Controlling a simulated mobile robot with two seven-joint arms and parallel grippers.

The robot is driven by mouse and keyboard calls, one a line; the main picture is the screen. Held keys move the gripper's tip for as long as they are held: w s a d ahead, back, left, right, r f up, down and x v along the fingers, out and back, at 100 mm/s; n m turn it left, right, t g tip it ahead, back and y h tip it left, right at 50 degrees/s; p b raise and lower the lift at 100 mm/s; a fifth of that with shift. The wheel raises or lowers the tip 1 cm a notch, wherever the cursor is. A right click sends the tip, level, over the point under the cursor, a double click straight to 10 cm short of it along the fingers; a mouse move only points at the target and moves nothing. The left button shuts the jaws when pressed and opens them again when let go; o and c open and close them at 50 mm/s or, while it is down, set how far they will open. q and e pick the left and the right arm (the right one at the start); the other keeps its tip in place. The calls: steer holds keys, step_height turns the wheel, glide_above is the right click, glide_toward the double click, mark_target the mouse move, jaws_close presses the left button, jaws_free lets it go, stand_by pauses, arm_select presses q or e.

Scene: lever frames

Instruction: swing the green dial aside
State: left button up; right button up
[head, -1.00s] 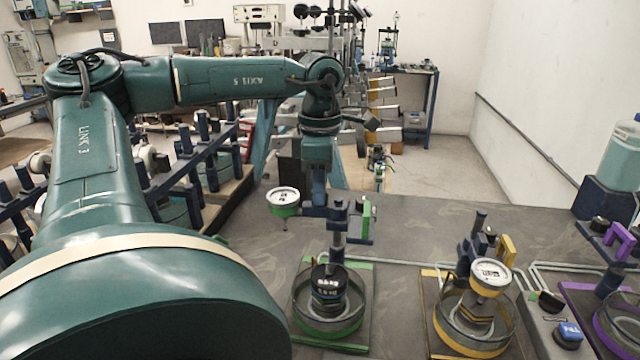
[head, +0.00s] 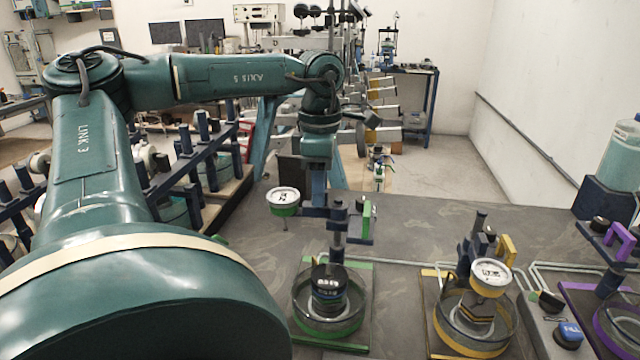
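The green dial (head: 283,200) has a white face and a green rim. In the head view it sticks out to the left of its dark blue post (head: 338,225), clear of the black weights (head: 328,283) standing in the green-trimmed ring (head: 328,326). A green handle (head: 367,220) is on the post's right side. My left gripper (head: 319,192) points down just behind the dial and post, between them in the picture. Its fingertips are partly hidden, so I cannot tell its opening or any contact. My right gripper is out of view.
A yellow station to the right has its yellow dial (head: 491,273) above its weights. A purple station (head: 612,300) and a blue button (head: 568,334) are further right. The bench top (head: 440,225) behind the stations is mostly clear. Racks stand at left.

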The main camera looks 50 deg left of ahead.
arm_select(q)
step_height(320, 180, up, 13)
stand_by(0.3)
steer(key=shift+f, duration=0.1)
stand_by(0.8)
